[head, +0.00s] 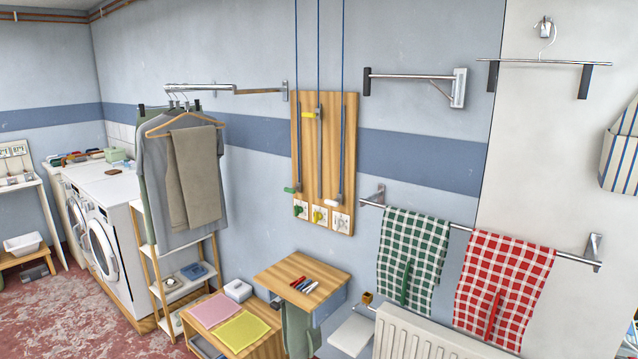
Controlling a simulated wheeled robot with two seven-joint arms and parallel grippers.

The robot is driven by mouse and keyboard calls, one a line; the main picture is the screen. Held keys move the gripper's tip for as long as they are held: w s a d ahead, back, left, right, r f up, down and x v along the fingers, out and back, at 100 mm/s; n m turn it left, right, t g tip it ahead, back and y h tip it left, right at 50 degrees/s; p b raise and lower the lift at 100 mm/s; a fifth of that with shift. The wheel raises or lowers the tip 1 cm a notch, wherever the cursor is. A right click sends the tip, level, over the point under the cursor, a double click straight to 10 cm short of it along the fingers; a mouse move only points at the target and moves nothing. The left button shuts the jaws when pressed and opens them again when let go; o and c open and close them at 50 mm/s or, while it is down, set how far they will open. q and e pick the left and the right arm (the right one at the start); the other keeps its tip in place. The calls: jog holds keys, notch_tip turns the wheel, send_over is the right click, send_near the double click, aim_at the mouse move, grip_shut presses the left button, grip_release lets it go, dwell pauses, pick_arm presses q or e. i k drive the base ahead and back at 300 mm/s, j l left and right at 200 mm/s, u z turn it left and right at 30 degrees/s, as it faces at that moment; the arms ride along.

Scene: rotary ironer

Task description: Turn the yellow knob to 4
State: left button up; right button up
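The yellow knob (317,217) sits on a small white square plate low on a wooden wall board (343,125), in the middle of three plates. A green knob (299,210) is on the plate to its left and a white knob (340,222) on the plate to its right. The markings and the yellow knob's setting are too small to read. Above the knobs are upright rods with a yellow handle (309,115), a green handle (292,190) and a white handle (333,197). Neither of my grippers is in view.
A wooden table (278,267) with several markers stands below the board. A rack of hanging clothes (181,170) is to the left. To the right, a wall rail (460,228) holds green and red checked cloths above a white radiator (421,338).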

aim_at(318, 217)
jog(key=i+j, duration=0.1)
jog(key=i, duration=1.45)
